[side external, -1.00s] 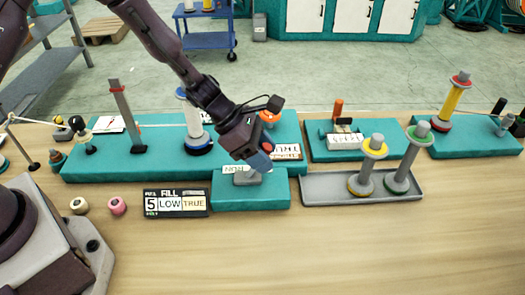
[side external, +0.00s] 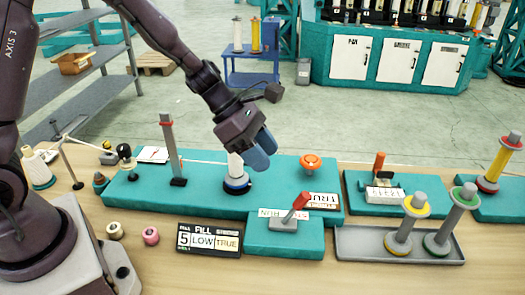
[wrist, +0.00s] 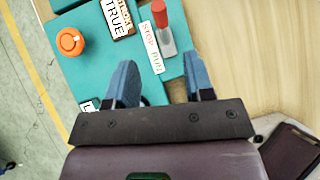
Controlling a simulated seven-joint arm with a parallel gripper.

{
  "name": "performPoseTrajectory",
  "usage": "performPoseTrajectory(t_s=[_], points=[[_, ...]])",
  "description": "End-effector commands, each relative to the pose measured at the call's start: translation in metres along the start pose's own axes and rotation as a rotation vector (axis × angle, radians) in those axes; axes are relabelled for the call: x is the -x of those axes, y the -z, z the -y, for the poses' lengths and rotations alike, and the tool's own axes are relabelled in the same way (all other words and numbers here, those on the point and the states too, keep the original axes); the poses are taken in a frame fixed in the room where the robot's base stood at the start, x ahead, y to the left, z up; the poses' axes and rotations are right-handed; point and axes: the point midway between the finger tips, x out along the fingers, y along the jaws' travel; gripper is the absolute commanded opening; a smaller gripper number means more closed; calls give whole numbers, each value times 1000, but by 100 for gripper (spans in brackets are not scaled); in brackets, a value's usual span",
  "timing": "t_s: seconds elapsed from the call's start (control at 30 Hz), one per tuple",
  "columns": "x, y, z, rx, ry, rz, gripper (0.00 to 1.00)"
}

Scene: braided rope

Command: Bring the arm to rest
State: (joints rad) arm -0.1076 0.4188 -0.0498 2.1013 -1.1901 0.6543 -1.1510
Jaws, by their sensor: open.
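My gripper (side external: 262,150) has blue fingers and hangs in the air over the teal bench block, above and behind the red-handled lever (side external: 300,204). The wrist view shows its two fingers (wrist: 162,82) spread apart with nothing between them. The lever stands tilted to the right on a small teal block (side external: 283,243) with a label partly behind it. In the wrist view the red lever handle (wrist: 160,14) is ahead of the fingers, apart from them. An orange knob (side external: 311,161) is to the right of the gripper.
A white spool (side external: 236,172) stands close to the left of the fingers. A grey tray (side external: 365,250) with two flanged spools is at the right. A sign reading 5 LOW TRUE (side external: 209,238) lies in front.

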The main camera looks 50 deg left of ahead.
Motion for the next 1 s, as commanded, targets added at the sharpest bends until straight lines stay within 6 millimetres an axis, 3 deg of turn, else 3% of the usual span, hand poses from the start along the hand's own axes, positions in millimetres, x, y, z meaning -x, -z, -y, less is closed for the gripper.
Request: performPoseTrajectory(t_s=[0.3,0.47,0.57,0.67,1.0], points=[[0,0,0,-26,1,0,48],[-1,10,11,-239,57,-34,48],[10,20,28,-497,122,-79,48],[32,25,46,-801,177,-124,48],[128,40,96,-1747,320,-350,48]])
